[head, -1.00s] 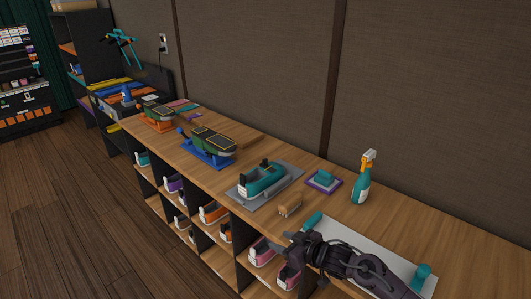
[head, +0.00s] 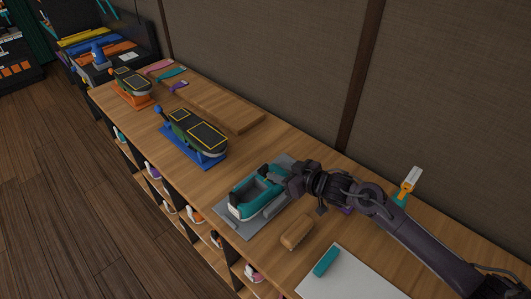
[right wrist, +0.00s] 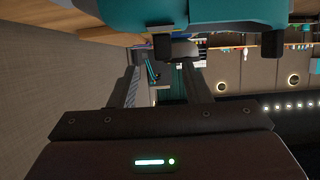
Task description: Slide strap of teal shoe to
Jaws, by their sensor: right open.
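The teal shoe (head: 243,206), with a pale sole, sits on a grey plate (head: 232,223) on the wooden counter. My right gripper (head: 286,178) is at the shoe's far right end and hides that part, including any strap there. In the right wrist view, the teal shoe (right wrist: 235,14) fills the top edge. A dark block (right wrist: 162,46) hangs below it near the fingertips. The right fingers (right wrist: 165,65) are spread apart with a gap between them; whether they touch the block I cannot tell. My left gripper is not in view.
A tan brush (head: 297,233) and a white board (head: 352,278) with a teal piece (head: 326,262) lie in front. A spray bottle (head: 409,186) stands behind my arm. A wooden board (head: 230,108) lies behind.

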